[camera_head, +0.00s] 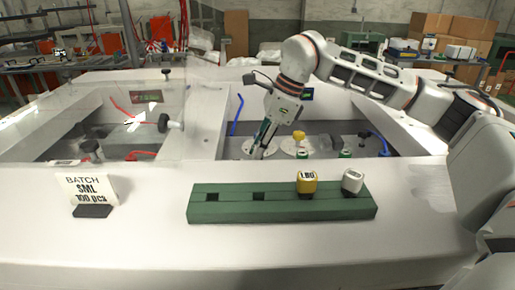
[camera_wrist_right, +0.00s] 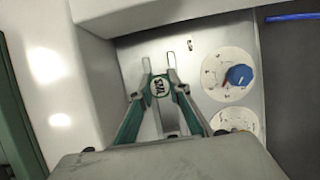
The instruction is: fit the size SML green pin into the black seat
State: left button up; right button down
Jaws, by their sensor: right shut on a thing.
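My right gripper (camera_head: 262,152) reaches down into the recess of the white bench, with its fingertips low near the recess floor. In the right wrist view its fingers (camera_wrist_right: 160,87) are shut on the green pin (camera_wrist_right: 159,88), whose pale round top reads SML. The pin's lower part is hidden beneath its top and the fingers. I cannot make out the black seat for certain in either view. My left gripper is not in view.
A green rack (camera_head: 283,214) on the front ledge holds a yellow pin (camera_head: 306,182) and a white pin (camera_head: 352,181); its two left holes are empty. A batch sign (camera_head: 90,188) reading SML stands left. A blue knob (camera_wrist_right: 238,75) sits on a pale disc.

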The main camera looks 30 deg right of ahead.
jog(key=shift+f+b, duration=0.35)
jog(key=shift+f, duration=0.65)
jog(key=c, duration=1.8)
grip_release()
jog(key=shift+r, duration=0.1)
jog(key=v, duration=1.1)
jog(key=shift+d+r, duration=0.25)
jog(key=shift+r, duration=0.1)
